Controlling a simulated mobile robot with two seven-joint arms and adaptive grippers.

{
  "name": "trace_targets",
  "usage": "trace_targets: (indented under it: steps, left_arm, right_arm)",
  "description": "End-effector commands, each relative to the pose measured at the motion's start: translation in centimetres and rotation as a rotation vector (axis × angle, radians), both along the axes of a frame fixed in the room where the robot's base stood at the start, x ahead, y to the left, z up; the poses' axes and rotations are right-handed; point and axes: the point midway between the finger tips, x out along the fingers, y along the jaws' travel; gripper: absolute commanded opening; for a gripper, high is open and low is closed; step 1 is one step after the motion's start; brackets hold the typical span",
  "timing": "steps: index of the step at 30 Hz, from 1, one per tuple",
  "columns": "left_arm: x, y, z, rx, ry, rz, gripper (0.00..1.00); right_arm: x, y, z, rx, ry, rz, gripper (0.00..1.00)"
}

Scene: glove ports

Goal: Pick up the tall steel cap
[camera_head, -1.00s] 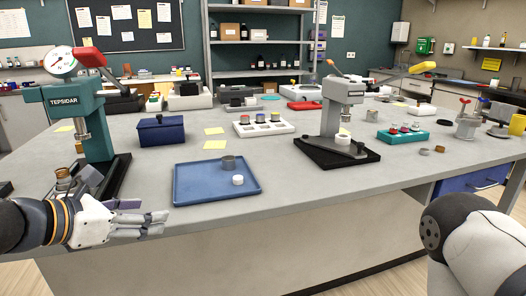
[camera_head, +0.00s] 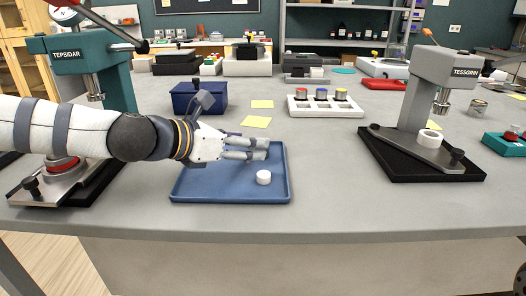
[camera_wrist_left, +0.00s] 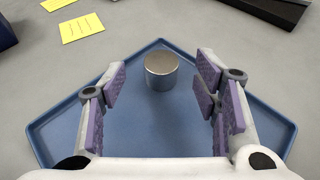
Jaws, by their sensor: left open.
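In the left wrist view the steel cap (camera_wrist_left: 162,72), a grey cylinder with a brownish top, stands upright on the blue tray (camera_wrist_left: 62,128). It lies ahead of my left gripper (camera_wrist_left: 160,88), between the lines of its two purple-padded fingers, with gaps on both sides. The gripper is open and empty. A short white cap (camera_head: 264,177) stands on the tray in front of the fingers. My right gripper is out of view.
A teal press (camera_head: 88,60) stands at left and a grey press (camera_head: 430,90) at right. A dark blue box (camera_head: 190,101) and a white rack (camera_head: 325,108) of colored-top caps stand behind the tray. Yellow notes lie between.

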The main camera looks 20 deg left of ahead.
Motion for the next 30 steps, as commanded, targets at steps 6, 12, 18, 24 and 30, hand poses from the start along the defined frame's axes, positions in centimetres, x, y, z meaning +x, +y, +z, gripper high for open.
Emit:
trace_targets:
  steps: [6, 12, 18, 24, 30]
  left_arm:
    - [2.7, -1.6, -2.2, 0.002, 0.008, 0.000, 0.56]
    - [2.9, -1.7, -1.8, 0.001, 0.003, 0.000, 0.56]
    - [2.8, -1.7, -1.7, 0.001, 0.003, 0.000, 0.17]
    - [2.8, -1.7, -1.8, 0.001, 0.003, 0.000, 0.04]
    - [2.7, -1.7, -1.4, 0.001, 0.002, 0.001, 0.04]
  right_arm:
    - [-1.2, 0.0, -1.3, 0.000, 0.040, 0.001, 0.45]
    - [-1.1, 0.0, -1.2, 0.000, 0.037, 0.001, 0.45]
    - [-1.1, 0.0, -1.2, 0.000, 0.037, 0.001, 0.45]
    - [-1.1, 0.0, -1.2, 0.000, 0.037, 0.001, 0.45]
    - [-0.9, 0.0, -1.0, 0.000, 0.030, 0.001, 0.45]
